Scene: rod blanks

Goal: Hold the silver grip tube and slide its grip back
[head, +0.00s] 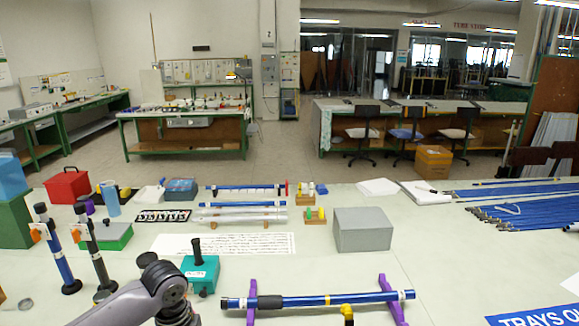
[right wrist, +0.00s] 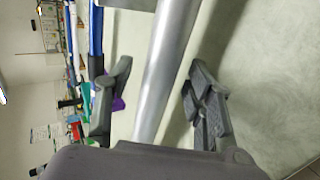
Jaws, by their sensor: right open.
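A silver tube (right wrist: 165,70) runs lengthwise through the right wrist view, very close to the camera. My right gripper (right wrist: 160,95) is open, with one finger on each side of the tube and visible gaps between. Whether the tube touches the palm is hidden. One arm link of mine shows at the bottom left there, but my left gripper does not.
A blue tube (head: 310,300) with a black grip lies on purple stands (head: 392,303) at the front. A teal box (head: 201,272), a grey box (head: 362,230) and two upright rods (head: 58,255) stand nearby. Blue rods (head: 530,212) lie at right. The table's right centre is clear.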

